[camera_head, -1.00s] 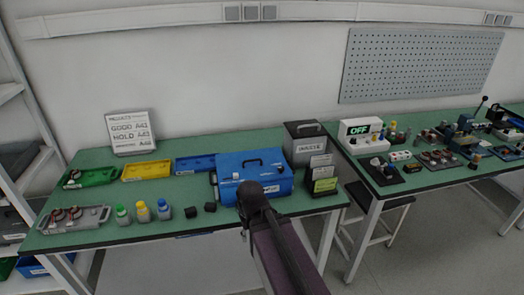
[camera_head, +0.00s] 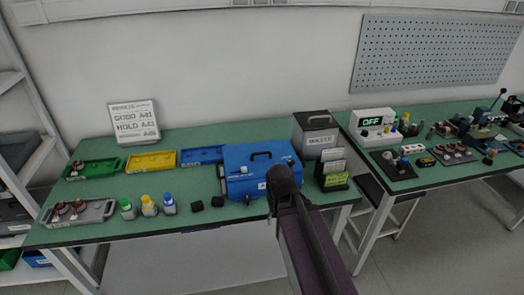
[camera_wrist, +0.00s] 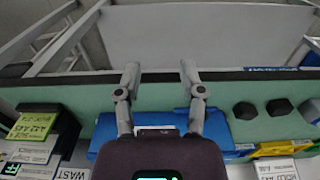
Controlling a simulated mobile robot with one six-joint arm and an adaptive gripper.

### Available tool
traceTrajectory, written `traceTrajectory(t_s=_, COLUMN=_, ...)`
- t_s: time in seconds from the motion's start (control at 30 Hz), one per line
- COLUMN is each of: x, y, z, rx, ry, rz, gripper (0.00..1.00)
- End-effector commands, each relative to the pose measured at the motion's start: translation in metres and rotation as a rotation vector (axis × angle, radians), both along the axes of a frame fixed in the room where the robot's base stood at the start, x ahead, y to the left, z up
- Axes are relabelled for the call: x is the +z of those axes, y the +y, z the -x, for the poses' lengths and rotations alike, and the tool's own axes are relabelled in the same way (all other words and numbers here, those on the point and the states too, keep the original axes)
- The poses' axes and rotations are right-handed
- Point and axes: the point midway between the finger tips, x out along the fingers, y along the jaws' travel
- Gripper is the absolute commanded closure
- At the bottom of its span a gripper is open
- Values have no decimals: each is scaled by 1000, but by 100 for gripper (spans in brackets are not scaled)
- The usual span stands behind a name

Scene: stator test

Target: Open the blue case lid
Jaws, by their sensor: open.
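The blue case (camera_head: 235,185) sits at the right end of the left green workbench, with its lid down and a dark handle on top. My arm hides part of its front right in the head view. In the wrist view, parts of the blue case (camera_wrist: 104,132) show on both sides of my wrist, at the bottom. My gripper (camera_wrist: 160,78) is open and empty, its two fingers spread apart over the bench's front edge. I see no contact between the fingers and the case. The fingers are not clear in the head view.
A grey waste bin (camera_head: 315,136) and a card holder (camera_head: 333,176) stand right of the case. Green, yellow (camera_head: 150,161) and blue trays are behind the bottles.

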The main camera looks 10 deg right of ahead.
Motion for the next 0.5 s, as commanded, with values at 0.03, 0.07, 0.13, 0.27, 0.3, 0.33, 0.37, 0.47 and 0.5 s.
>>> traceTrajectory(t_s=0.03, x=4, y=0, z=-4, rx=11, ry=-2, rz=0, gripper=49)
traceTrajectory(t_s=0.07, x=6, y=0, z=-6, rx=22, ry=-4, rz=0, gripper=49)
traceTrajectory(t_s=0.13, x=12, y=-3, z=-13, rx=52, ry=-8, rz=0, gripper=49)
traceTrajectory(t_s=0.27, x=28, y=-4, z=-33, rx=158, ry=-21, rz=2, gripper=49)
traceTrajectory(t_s=0.3, x=35, y=-4, z=-41, rx=203, ry=-26, rz=3, gripper=49)
traceTrajectory(t_s=0.33, x=40, y=-4, z=-47, rx=239, ry=-31, rz=4, gripper=49)
traceTrajectory(t_s=0.37, x=45, y=-4, z=-54, rx=277, ry=-36, rz=5, gripper=49)
traceTrajectory(t_s=0.47, x=65, y=-4, z=-79, rx=420, ry=-53, rz=12, gripper=49)
traceTrajectory(t_s=0.5, x=73, y=-5, z=-89, rx=481, ry=-60, rz=16, gripper=49)
